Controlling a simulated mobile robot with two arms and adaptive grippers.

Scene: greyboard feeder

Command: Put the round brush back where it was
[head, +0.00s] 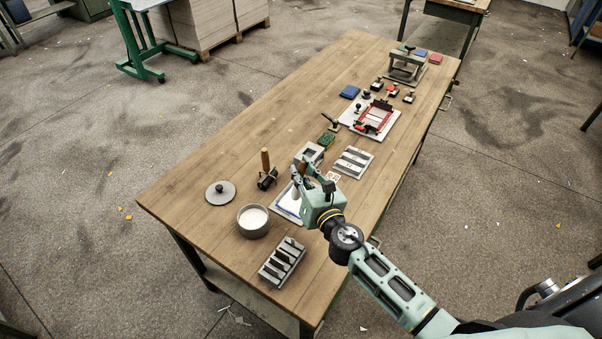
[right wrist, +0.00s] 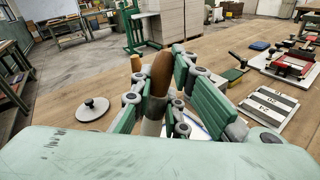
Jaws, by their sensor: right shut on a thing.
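My right gripper (head: 305,173) is over the near part of the wooden workbench (head: 190,190), above a white sheet with a blue edge (head: 283,208). In the right wrist view its green fingers (right wrist: 162,92) are shut on a brush with a rounded brown wooden handle (right wrist: 162,70) and a pale collar below. The handle points up, slightly tilted. The bristle end is hidden behind the wrist housing. In the head view the gripper covers most of the brush. My left gripper is not in view.
A grey pot with white contents (head: 253,222), a round lid (head: 220,193) and a wooden-handled roller (head: 267,172) stand left of the gripper. A slotted metal block (head: 282,262) is nearer. A striped plate (head: 353,161) and red frame (head: 374,116) lie beyond. The left bench side is clear.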

